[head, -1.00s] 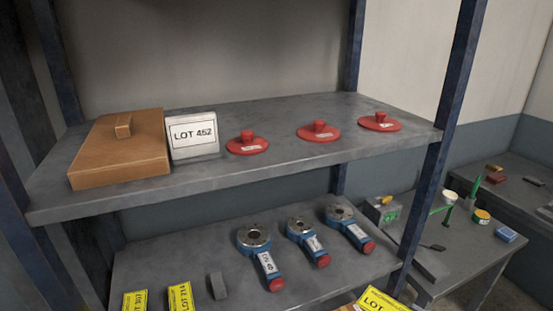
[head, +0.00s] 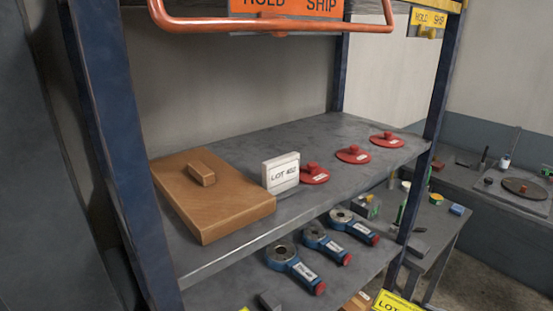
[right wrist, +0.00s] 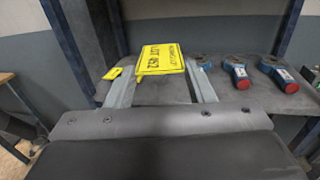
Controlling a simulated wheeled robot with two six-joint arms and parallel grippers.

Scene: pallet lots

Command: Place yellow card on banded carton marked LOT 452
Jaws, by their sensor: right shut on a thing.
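My right gripper (right wrist: 160,68) is shut on a yellow card (right wrist: 162,60) printed LOT 452, which shows between its fingers in the right wrist view. A flat brown box (head: 225,205) with a small block on top lies on the upper shelf at the left in the head view; I see no clear band on it. My left gripper is not in view.
Red knobbed discs (head: 352,154) sit along the upper shelf (head: 240,257). Blue ring-headed parts (head: 322,242) lie on the lower shelf. An orange bar (head: 270,24) with a HOLD SHIP sign hangs above. Another yellow card (right wrist: 113,73) shows left of the held one.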

